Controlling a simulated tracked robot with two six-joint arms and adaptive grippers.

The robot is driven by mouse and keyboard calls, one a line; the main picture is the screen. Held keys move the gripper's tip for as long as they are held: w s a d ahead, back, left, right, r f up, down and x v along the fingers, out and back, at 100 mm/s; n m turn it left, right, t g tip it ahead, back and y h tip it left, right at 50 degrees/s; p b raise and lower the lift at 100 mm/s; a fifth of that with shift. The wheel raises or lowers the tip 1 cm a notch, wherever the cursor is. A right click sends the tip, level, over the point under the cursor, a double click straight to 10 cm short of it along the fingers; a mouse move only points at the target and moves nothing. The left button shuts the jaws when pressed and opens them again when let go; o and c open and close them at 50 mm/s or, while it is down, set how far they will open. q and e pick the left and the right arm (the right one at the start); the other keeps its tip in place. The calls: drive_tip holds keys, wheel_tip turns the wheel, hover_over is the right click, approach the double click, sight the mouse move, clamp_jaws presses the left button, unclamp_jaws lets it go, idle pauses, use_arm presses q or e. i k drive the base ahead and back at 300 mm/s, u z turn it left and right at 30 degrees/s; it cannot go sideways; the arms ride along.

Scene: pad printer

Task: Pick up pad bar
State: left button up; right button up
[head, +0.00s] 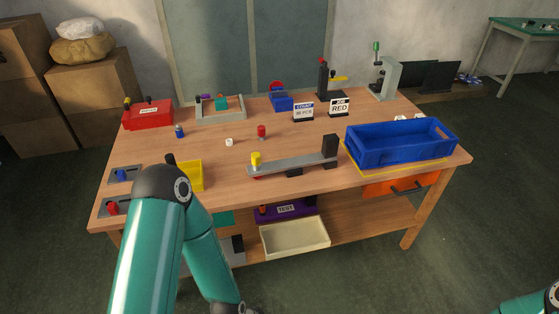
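A long grey bar, which looks like the pad bar (296,163), lies near the front middle of the table. Its left end has a yellow knob (256,158) on top and a red part below. A black upright block (330,150) stands at its right end, and a small dark block shows under it. My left arm rises in front of the table's left side and bends back down; its gripper is not in view. Only a bit of my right arm shows in the bottom right corner, without its gripper.
A blue bin (402,158) stands right of the bar on the table (225,165). A yellow tray (189,187) sits left, partly behind my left arm. A red cylinder (262,131) and a white piece (229,142) stand behind the bar. A cream tray (294,253) is below.

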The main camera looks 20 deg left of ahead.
sight(292, 167)
drive_tip(key=u, duration=0.15)
drive_tip(key=i, duration=1)
drive_tip(key=z, duration=0.1)
